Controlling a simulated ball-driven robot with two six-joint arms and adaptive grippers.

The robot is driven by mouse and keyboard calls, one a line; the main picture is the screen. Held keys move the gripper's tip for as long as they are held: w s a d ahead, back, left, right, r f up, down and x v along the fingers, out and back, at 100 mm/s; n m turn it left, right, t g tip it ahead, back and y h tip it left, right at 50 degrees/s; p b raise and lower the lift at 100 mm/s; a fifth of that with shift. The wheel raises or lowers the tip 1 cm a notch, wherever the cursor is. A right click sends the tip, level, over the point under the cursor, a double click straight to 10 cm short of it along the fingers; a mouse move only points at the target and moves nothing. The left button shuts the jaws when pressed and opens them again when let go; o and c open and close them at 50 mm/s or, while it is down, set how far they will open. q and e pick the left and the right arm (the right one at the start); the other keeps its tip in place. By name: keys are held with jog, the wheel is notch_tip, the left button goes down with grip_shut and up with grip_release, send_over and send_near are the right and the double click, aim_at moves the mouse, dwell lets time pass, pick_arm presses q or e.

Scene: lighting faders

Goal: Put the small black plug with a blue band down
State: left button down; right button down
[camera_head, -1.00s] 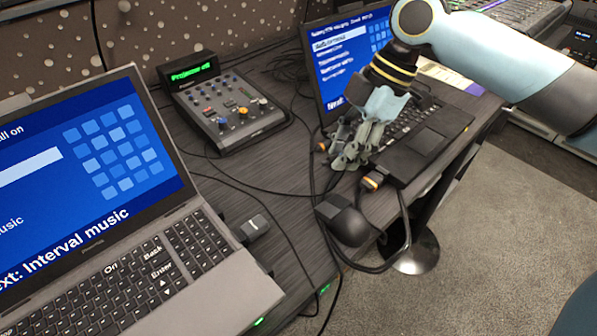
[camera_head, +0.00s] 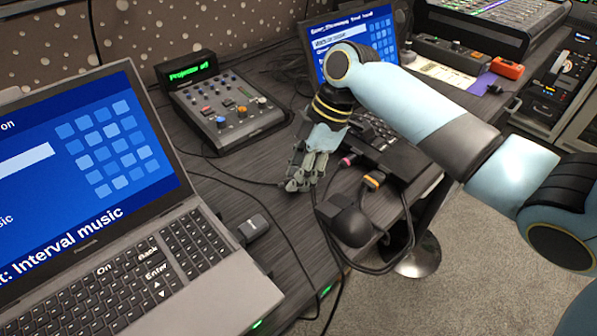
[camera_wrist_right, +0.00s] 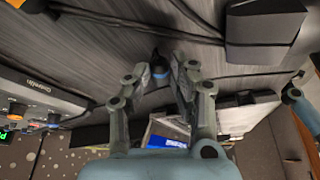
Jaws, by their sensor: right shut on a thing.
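My right gripper (camera_head: 298,185) is low over the dark tabletop, left of the far laptop (camera_head: 352,38) and its side plugs. In the wrist view my right gripper (camera_wrist_right: 162,70) is shut on the small black plug with a blue band (camera_wrist_right: 160,72), which shows between the fingertips. Its black end points away from the gripper toward the tabletop; I cannot tell whether it touches it. In the head view the fingers hide the plug. My left gripper is not in view.
A pink-banded plug (camera_head: 347,160) and an orange-banded plug (camera_head: 374,181) are at the far laptop's side. A black block (camera_head: 349,226) and loose cables lie near the table edge. A control box (camera_head: 226,103) stands behind, and the near laptop (camera_head: 150,270) is left. Bare tabletop (camera_head: 225,185) lies between.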

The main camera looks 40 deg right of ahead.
jog(key=shift+f, duration=0.1)
jog(key=shift+f, duration=0.3)
jog(key=c, duration=1.1)
grip_release()
jog(key=shift+r, duration=0.1)
jog(key=p+v, duration=0.1)
jog(key=v, duration=1.1)
jog(key=shift+r+p, duration=0.35)
jog(key=shift+s, duration=0.1)
